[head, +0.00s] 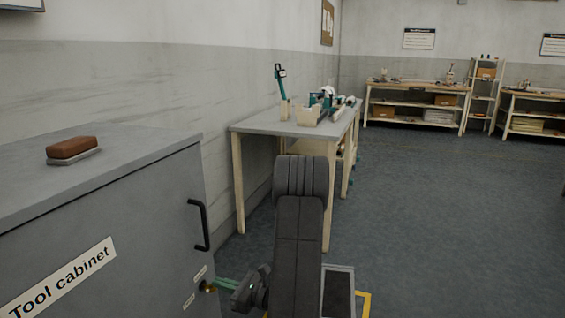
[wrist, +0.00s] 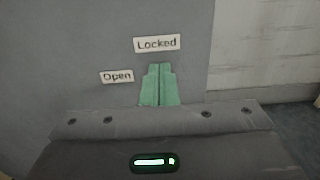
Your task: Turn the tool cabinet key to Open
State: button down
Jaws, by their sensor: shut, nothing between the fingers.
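The grey tool cabinet (head: 120,230) stands at the left in the head view, its front bearing a "Tool cabinet" label and a black handle. A small brass lock or key (head: 208,287) shows low on the front, between two small labels. My gripper (head: 222,283) has its green fingertips close to this brass part; I cannot tell whether they touch it. In the wrist view the green fingers (wrist: 159,82) are shut together with nothing seen between them. The "Locked" label (wrist: 157,43) is above them and the "Open" label (wrist: 117,76) to their left. The key is hidden there.
A brown brush or block (head: 72,148) lies on the cabinet top. A workbench (head: 290,128) with tools stands beyond the cabinet along the wall. More benches (head: 415,92) stand at the back. The floor at the right is clear.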

jog(key=shift+w+a, duration=0.1)
jog(key=shift+a, duration=0.1)
jog(key=shift+f+b, duration=0.5)
jog(key=shift+f, duration=0.1)
dwell(0.8)
dwell(0.3)
jog(key=v, duration=0.6)
jog(key=shift+r+p, duration=0.35)
jog(key=shift+r, duration=0.05)
jog(key=shift+a+r, duration=0.1)
jog(key=shift+a, duration=0.05)
